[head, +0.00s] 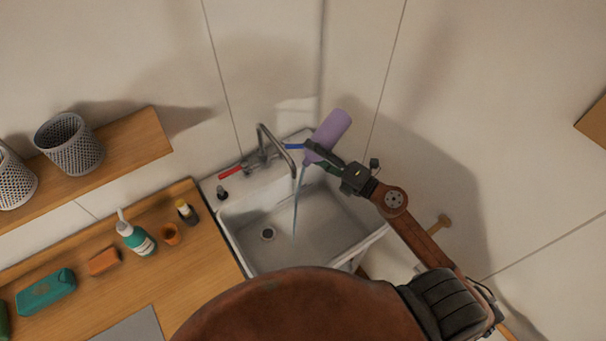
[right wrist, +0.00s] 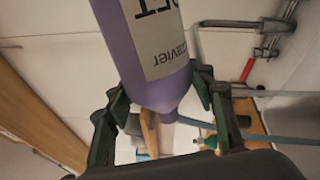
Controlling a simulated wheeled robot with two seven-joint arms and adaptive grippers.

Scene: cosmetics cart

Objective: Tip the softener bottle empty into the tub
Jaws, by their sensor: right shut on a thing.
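The softener bottle (head: 331,131) is purple and tilted, with its mouth pointing down over the tub. My right gripper (head: 319,157) is shut on it near its neck end. In the right wrist view the bottle (right wrist: 150,45) shows part of a label, and the gripper's fingers (right wrist: 165,105) stand on both sides of it. A thin bluish stream (head: 297,200) runs from the bottle's mouth down into the tub. The tub (head: 228,232) is a white sink basin with a dark drain. My left gripper is in neither view.
A grey faucet (head: 272,141) with a red and a blue handle stands at the tub's back edge, close left of the bottle. Walls close in behind.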

